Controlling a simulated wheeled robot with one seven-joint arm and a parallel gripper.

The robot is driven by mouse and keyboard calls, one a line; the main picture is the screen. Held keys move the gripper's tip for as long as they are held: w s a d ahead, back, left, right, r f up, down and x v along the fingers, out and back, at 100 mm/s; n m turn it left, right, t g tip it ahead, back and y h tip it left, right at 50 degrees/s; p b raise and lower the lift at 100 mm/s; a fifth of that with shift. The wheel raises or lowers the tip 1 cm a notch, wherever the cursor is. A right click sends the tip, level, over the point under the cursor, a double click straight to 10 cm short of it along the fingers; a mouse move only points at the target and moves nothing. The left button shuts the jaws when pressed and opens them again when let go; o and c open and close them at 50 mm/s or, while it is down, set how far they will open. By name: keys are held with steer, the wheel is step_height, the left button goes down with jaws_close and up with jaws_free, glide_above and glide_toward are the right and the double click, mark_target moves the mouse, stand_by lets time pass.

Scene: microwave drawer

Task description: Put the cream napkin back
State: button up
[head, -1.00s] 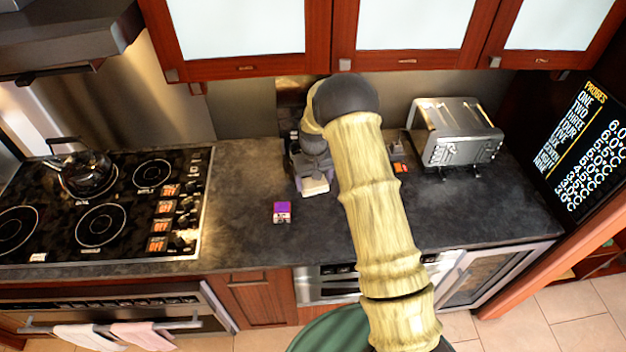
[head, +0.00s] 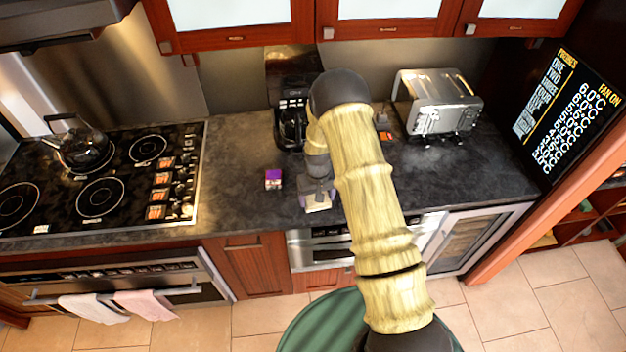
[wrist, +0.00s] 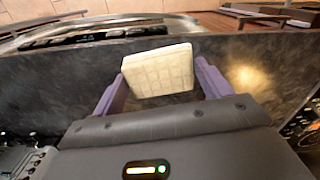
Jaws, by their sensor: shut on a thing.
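The cream napkin (wrist: 158,70), a pale folded square with a grid pattern, is between the two purple fingers of my gripper (wrist: 158,84) in the wrist view. In the head view the napkin (head: 318,205) shows as a small pale patch below my gripper (head: 317,196). My gripper is shut on it, over the front part of the dark countertop. I cannot tell exactly how high it is above the counter. My own arm hides part of the counter to the right.
A small purple box (head: 274,179) lies on the counter (head: 240,215) left of my gripper. A coffee maker (head: 291,118) and toaster (head: 438,103) stand behind. The microwave drawer (head: 318,253) is below the counter edge. White (head: 92,307) and pink (head: 145,304) towels hang at the oven.

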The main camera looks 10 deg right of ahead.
steer(key=s+d+f+m+b, duration=0.1)
steer(key=s+d+f+b, duration=0.1)
steer(key=s+f, duration=0.45)
steer(key=s+d+f+b, duration=0.1)
steer(key=s+f, duration=0.3)
steer(key=f, duration=0.5)
step_height(320, 180, down, 13)
steer(key=b, duration=1.2)
steer(key=shift+s+d, duration=0.3)
steer(key=shift+s, duration=0.15)
steer(key=shift+s+a+r, duration=0.15)
steer(key=shift+a, duration=0.05)
steer(key=shift+s, duration=0.1)
